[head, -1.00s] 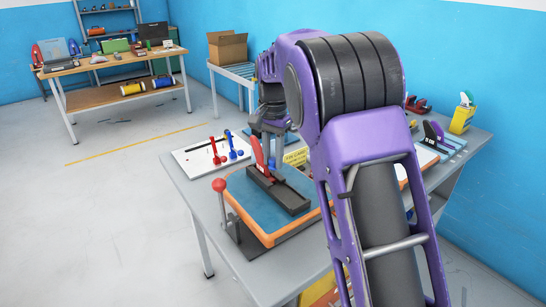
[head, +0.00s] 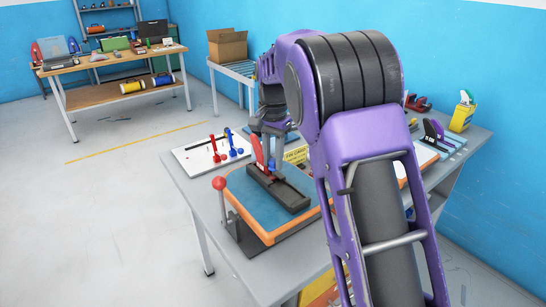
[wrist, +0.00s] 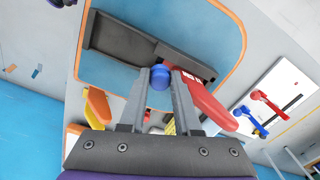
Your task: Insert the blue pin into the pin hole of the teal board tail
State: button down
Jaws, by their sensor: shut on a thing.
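The teal board tail (head: 236,190) with an orange edge lies on the table in the head view. A long dark block (head: 291,196) sits on its top, and it also shows in the wrist view (wrist: 120,38). A red fin (head: 257,150) stands at the block's far end. My gripper (wrist: 160,76) is shut on the blue pin (wrist: 160,79), whose round head shows between the fingertips. The pin is close to the block, beside the red fin. The pin hole and the pin's lower end are hidden, so I cannot tell whether they meet.
A lever with a red ball (head: 219,183) rises at the board's left front. A yellow sign (head: 296,154) stands behind my gripper. More tools lie at the table's right.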

aim_at(273, 161)
jog(key=shift+f+b, duration=0.6)
jog(key=shift+f, duration=0.95)
jog(key=c, duration=0.5)
grip_release()
jog(key=shift+c, duration=0.2)
jog(key=shift+a+r, duration=0.1)
jog(key=shift+r, duration=0.05)
jog(key=shift+r, duration=0.25)
notch_tip(273, 161, up, 17)
jog(key=p, duration=0.3)
jog(key=shift+d, duration=0.2)
jog(key=shift+s+f, duration=0.1)
jog(key=shift+f, duration=0.05)
